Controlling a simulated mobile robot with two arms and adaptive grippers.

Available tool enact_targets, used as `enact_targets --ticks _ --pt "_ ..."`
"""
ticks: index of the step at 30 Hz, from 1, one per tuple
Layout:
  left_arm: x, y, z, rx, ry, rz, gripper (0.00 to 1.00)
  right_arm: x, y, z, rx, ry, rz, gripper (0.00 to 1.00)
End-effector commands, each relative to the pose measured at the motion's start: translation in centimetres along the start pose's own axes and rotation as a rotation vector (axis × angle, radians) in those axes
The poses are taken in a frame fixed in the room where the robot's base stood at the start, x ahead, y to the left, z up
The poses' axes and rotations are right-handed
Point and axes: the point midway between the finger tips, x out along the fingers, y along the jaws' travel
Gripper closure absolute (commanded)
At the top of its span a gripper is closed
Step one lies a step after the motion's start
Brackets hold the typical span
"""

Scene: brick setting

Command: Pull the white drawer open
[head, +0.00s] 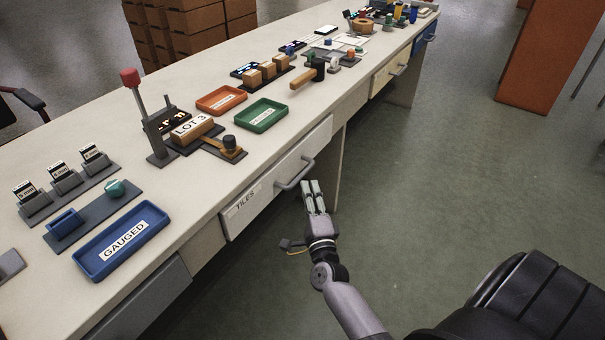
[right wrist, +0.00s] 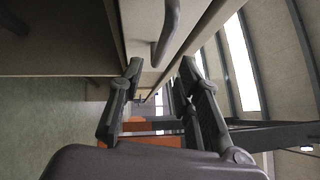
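The white drawer (head: 262,196), labelled "TILES", is set in the front of the long bench. It looks shut, with its front close against the bench. Its grey bar handle (head: 296,175) sticks out near the right half of the front. My right gripper (head: 311,183) is just to the right of the handle, fingers pointing at it. In the right wrist view the two fingers (right wrist: 161,66) are apart with nothing between them. The handle (right wrist: 167,35) shows just beyond the fingertips, between their lines; I see no contact. My left gripper is not in view.
The bench top (head: 205,170) holds a blue "GAUGED" tray (head: 122,242), a green tray (head: 261,116), an orange tray (head: 221,100) and small fixtures. A yellowish drawer (head: 388,74) is farther along. The floor (head: 440,190) beside the bench is clear.

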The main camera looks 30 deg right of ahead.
Motion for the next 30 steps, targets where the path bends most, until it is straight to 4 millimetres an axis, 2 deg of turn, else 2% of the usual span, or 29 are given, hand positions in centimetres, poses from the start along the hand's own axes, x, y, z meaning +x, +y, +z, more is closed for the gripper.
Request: enact_targets --ticks 1,6,12,24,30 --pt "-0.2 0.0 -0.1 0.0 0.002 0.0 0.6 1.3 0.0 0.0 0.0 0.001 -0.004 0.69" --pt "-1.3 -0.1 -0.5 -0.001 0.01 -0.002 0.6 4.7 0.0 0.0 0.0 0.001 -0.002 0.69" --pt "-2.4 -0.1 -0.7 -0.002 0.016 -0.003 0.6 7.2 0.1 0.0 -0.001 0.001 0.0 0.69" --pt "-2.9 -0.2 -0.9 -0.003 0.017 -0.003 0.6 7.9 0.1 0.0 -0.002 0.0 0.001 0.69" --pt "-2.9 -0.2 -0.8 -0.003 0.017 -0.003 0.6 7.9 0.1 0.0 -0.002 0.0 0.001 0.81"
